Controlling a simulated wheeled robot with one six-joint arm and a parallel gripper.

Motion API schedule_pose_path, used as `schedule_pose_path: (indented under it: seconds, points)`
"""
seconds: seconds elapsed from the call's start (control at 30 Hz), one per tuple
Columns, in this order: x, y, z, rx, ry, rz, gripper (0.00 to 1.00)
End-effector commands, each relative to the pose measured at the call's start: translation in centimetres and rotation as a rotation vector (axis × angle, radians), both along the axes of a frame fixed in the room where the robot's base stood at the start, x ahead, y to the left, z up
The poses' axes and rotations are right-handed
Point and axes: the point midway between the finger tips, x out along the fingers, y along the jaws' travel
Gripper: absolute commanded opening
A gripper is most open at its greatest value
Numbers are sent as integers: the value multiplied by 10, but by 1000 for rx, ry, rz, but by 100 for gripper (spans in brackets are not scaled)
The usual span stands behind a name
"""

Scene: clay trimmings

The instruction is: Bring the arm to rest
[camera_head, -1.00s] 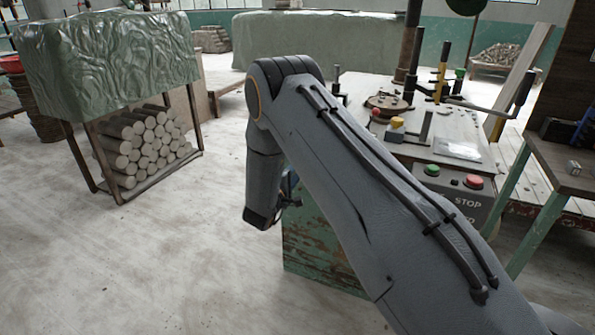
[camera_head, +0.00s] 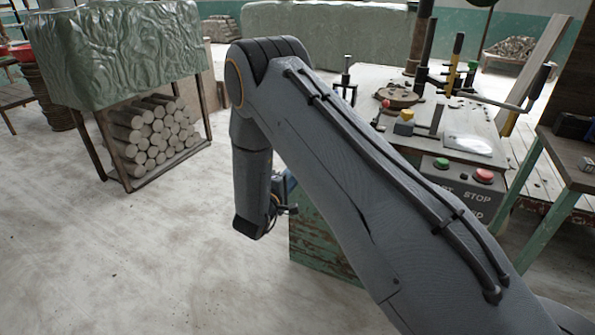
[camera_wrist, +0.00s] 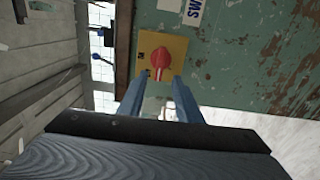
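My arm (camera_head: 330,160) reaches out over the floor, bent at the elbow, with its forearm hanging down beside the green machine cabinet (camera_head: 320,245). Beyond the fingertips is a red rotary switch (camera_wrist: 158,57) on a yellow plate (camera_wrist: 178,45), fixed to the worn green panel. In the head view the gripper is mostly hidden behind my arm.
A rack of clay rolls (camera_head: 155,140) under a green sheet (camera_head: 120,55) stands left. A workbench (camera_head: 575,165) is at right. The floor at left front is clear.

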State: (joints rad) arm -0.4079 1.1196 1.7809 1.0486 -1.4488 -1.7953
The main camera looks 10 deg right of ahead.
Motion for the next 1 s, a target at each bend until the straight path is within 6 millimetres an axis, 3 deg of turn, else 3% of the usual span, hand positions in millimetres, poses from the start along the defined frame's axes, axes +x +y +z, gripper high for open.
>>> schedule_pose_path:
  seconds: [0.27,0.43,0.57,0.77,0.87,1.0]
  points:
    - [4,-1,7,48,1,19,31]
    - [13,0,33,300,27,102,31]
    - [7,5,57,572,87,161,31]
    - [-38,10,90,947,233,160,31]
    - [-77,10,106,1106,322,111,31]
    - [-145,3,128,1287,454,-14,31]
